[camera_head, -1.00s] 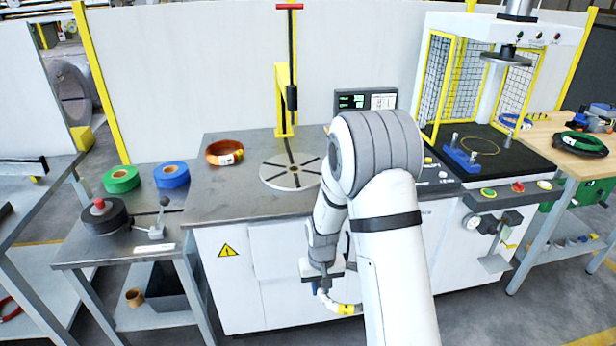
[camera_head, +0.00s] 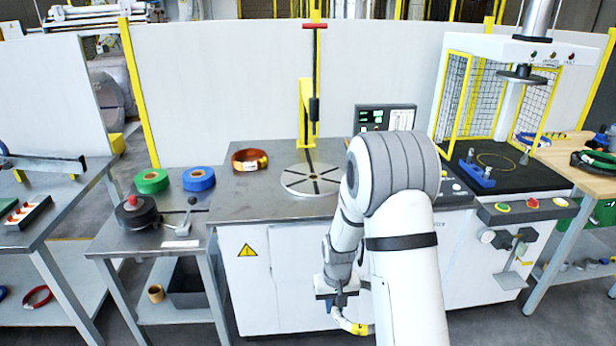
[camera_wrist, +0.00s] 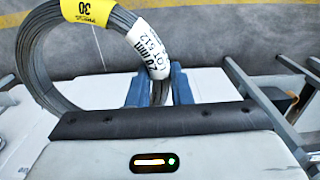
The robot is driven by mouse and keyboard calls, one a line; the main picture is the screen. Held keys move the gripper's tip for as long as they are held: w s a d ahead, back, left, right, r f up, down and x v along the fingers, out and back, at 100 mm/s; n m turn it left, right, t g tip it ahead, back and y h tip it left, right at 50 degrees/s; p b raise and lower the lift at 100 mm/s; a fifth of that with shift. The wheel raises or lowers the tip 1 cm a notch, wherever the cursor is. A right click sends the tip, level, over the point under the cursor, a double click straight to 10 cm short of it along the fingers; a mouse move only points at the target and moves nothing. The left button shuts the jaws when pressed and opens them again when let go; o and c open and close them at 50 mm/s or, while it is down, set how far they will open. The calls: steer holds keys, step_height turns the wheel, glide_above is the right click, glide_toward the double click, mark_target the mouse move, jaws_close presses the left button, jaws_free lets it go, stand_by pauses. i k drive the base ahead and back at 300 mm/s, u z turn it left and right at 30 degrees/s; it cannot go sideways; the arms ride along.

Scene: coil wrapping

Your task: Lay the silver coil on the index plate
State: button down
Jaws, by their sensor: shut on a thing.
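The silver coil (camera_wrist: 33,68) is a ring of grey wire with a yellow label and a white lot label, filling the upper left of the wrist view. My gripper (camera_wrist: 158,90) is shut on its wire, just below the white label. In the head view my gripper (camera_head: 336,304) hangs low in front of the white cabinet, with a small part of the coil (camera_head: 361,329) showing below it. The index plate (camera_head: 297,183) is a light round disc with dark radial slots on the grey worktop, above and left of my gripper. My arm covers its right edge.
An orange-brown coil (camera_head: 249,160) lies left of the plate. A yellow post (camera_head: 305,115) with a red-topped bar stands behind it. A side table (camera_head: 148,233) carries green, blue and black rolls. A caged press (camera_head: 495,165) stands at the right. The worktop's front left is clear.

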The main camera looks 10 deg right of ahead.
mark_target(313, 177)
steer(key=u, duration=0.05)
steer(key=i, duration=0.85)
steer(key=z, duration=0.1)
